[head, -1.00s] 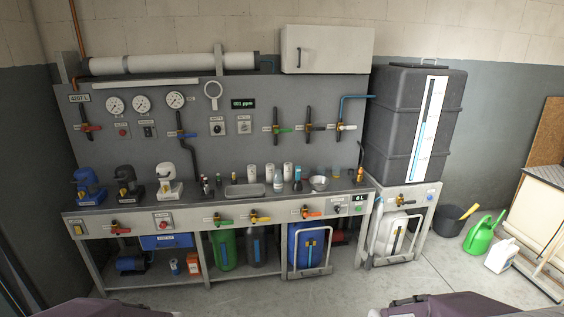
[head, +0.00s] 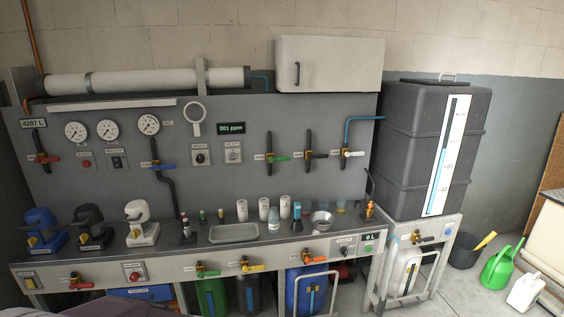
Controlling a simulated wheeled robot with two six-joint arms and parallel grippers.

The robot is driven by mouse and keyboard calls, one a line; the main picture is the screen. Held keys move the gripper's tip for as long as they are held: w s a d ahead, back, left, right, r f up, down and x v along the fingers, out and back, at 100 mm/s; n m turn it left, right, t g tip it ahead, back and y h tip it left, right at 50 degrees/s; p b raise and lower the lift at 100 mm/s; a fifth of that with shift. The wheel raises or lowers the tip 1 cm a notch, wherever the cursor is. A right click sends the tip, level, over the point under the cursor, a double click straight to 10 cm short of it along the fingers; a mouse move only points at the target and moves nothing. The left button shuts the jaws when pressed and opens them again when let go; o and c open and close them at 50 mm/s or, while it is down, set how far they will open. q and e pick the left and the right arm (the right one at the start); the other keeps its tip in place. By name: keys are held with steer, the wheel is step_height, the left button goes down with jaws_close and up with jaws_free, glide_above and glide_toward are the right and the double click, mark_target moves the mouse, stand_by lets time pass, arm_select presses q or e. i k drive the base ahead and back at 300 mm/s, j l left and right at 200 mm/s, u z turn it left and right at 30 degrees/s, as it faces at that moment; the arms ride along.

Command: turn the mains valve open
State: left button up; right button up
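Several valves show in the head view, but their labels are too small to read, so I cannot tell which is the mains valve. On the grey back panel (head: 90,185) are a red-handled valve (head: 42,158) at far left, a blue-handled valve (head: 160,165), a green-handled valve (head: 275,157), a dark-handled valve (head: 312,155) and a white-handled valve (head: 350,153). Along the bench front are a red-handled valve (head: 80,284), a green-handled valve (head: 207,271) and a yellow-handled valve (head: 250,266). Neither gripper shows.
A bench (head: 180,262) carries pumps, a tray (head: 234,233) and cups. A tall dark tank (head: 405,150) stands at right. A bucket (head: 463,252), a green watering can (head: 497,268) and a white jug (head: 525,291) stand on the floor, with clear floor before them.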

mark_target(38, 160)
steer(key=j+u, duration=0.4)
steer(key=i+j+u, duration=0.2)
steer(key=u, duration=0.15)
steer(key=i+j+u, duration=0.15)
steer(key=j+u, duration=0.25)
steer(key=i+j+u, duration=0.2)
steer(key=u, duration=0.15)
steer(key=j, duration=0.1)
